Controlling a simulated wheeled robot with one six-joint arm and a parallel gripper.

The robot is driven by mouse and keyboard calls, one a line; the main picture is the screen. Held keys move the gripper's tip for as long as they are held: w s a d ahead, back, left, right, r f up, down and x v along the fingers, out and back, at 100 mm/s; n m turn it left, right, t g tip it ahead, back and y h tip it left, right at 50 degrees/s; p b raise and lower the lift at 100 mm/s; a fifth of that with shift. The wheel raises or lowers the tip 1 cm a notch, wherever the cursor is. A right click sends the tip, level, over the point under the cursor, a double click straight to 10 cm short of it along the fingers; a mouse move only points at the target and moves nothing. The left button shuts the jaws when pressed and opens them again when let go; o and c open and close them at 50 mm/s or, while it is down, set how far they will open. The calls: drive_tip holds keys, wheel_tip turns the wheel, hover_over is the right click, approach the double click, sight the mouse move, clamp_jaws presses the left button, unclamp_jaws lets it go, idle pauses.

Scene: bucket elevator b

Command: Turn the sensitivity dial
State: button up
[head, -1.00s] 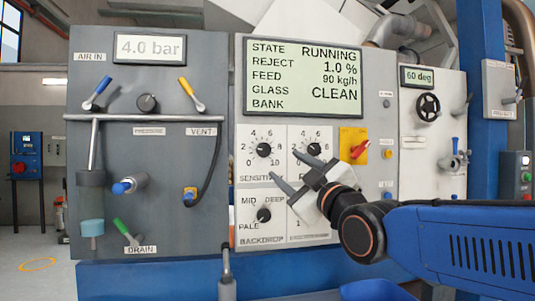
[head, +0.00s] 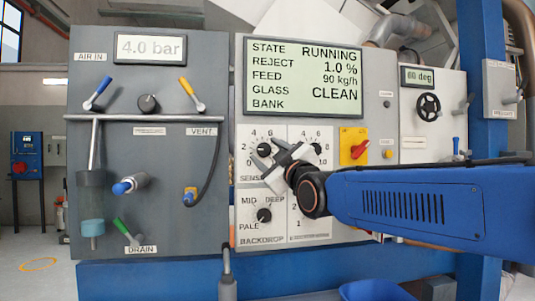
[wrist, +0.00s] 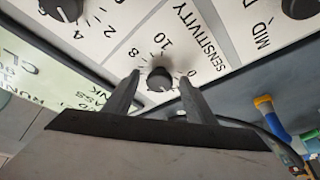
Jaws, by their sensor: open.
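The sensitivity dial (head: 264,149) is a black knob with a white pointer on a white scale plate, at the upper left of the control panel. In the wrist view the dial (wrist: 160,79) sits between and just beyond the tips of my two fingers, its SENSITIVITY label beside it. My gripper (head: 264,157) is open, its dark fingers reaching toward the dial from the lower right; in the wrist view the gripper (wrist: 158,82) has a finger on each side of the dial. I cannot tell whether either finger touches it. The gripper partly covers the dial's plate in the head view.
A second dial (head: 314,149) is close on the right, partly behind my gripper. The backdrop dial (head: 264,215) is below. A red switch on a yellow plate (head: 354,147) is further right. The display (head: 303,77) above reads RUNNING, reject 1.0 %.

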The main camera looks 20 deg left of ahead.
drive_tip(key=c, duration=1)
drive_tip(key=shift+c, duration=0.2)
drive_tip(key=shift+m, duration=0.3)
drive_tip(key=m+t, duration=0.1)
drive_tip(key=m, duration=0.1)
drive_tip(key=m+t+h, duration=0.1)
drive_tip(key=m, duration=0.1)
drive_tip(key=shift+s+a+f+m, duration=0.1)
drive_tip(key=shift+a+m, duration=0.1)
drive_tip(key=shift+m, duration=0.1)
drive_tip(key=shift+a+m+t+h, duration=0.1)
drive_tip(key=shift+m+t+h, duration=0.5)
drive_tip(key=shift+m, duration=0.8)
drive_tip(key=shift+m+t+h, duration=0.5)
drive_tip(key=shift+m+h, duration=0.1)
drive_tip(key=shift+m, duration=1.1)
drive_tip(key=o, duration=1)
